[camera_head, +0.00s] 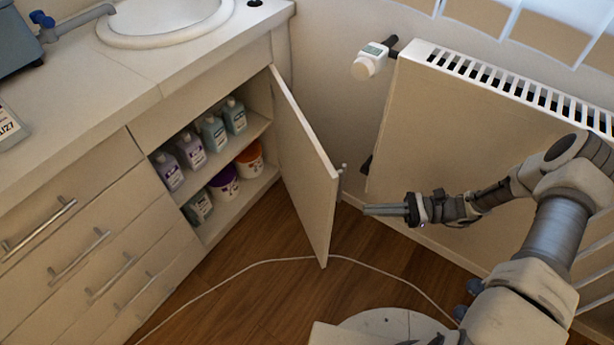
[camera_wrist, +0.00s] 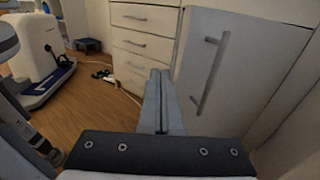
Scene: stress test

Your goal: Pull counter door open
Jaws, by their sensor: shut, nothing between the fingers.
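The counter door (camera_head: 304,165) stands swung out from the counter, wide open, at mid-picture in the head view. Its outer face fills the right of the wrist view (camera_wrist: 245,70), with a grey bar handle (camera_wrist: 209,72). Only an end of the handle (camera_head: 342,170) shows past the door's edge in the head view. My gripper (camera_head: 368,209) is to the right of the door, pointing left towards it, apart from the handle. In the wrist view my gripper's fingers (camera_wrist: 160,75) are together and empty, left of the handle.
The open cabinet holds several bottles (camera_head: 191,150) and tubs (camera_head: 249,160) on shelves (camera_head: 243,140). Drawers (camera_head: 85,250) are left of it. A radiator (camera_head: 450,120) stands behind my arm. A white cable (camera_head: 265,262) crosses the wooden floor (camera_head: 270,295).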

